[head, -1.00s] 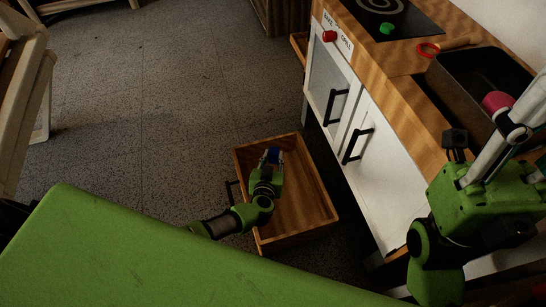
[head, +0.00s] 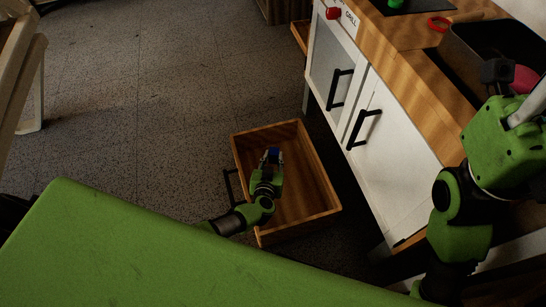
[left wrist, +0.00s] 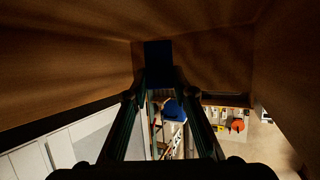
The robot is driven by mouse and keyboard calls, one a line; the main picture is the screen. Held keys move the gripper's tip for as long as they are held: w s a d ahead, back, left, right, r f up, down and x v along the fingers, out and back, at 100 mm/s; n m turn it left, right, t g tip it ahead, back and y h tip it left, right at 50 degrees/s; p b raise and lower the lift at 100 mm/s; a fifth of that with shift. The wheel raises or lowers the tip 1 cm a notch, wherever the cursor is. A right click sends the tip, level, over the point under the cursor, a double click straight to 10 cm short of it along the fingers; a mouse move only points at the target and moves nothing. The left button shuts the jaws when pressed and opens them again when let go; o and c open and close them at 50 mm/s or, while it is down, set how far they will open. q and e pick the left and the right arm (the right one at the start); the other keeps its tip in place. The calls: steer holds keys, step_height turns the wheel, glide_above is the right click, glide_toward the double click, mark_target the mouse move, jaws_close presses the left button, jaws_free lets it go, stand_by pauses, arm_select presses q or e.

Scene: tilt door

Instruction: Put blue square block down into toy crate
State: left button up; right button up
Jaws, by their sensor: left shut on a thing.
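The toy crate (head: 320,185) is an open wooden box on the floor, in the lower middle of the head view. My left gripper (head: 271,157) reaches into it from the left and is shut on the small blue square block (head: 272,152). In the left wrist view the block (left wrist: 158,58) is dark blue, held between the fingertips, with brown wooden walls around it. I cannot tell whether the block touches the crate's bottom.
A white toy kitchen (head: 385,150) with black handles stands right of the crate. The speckled floor (head: 150,100) left of the crate is clear.

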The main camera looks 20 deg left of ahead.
arm_select(q)
steer(key=shift+f, duration=0.15)
steer(key=o, duration=1.5)
step_height(320, 180, up, 10)
stand_by(0.6)
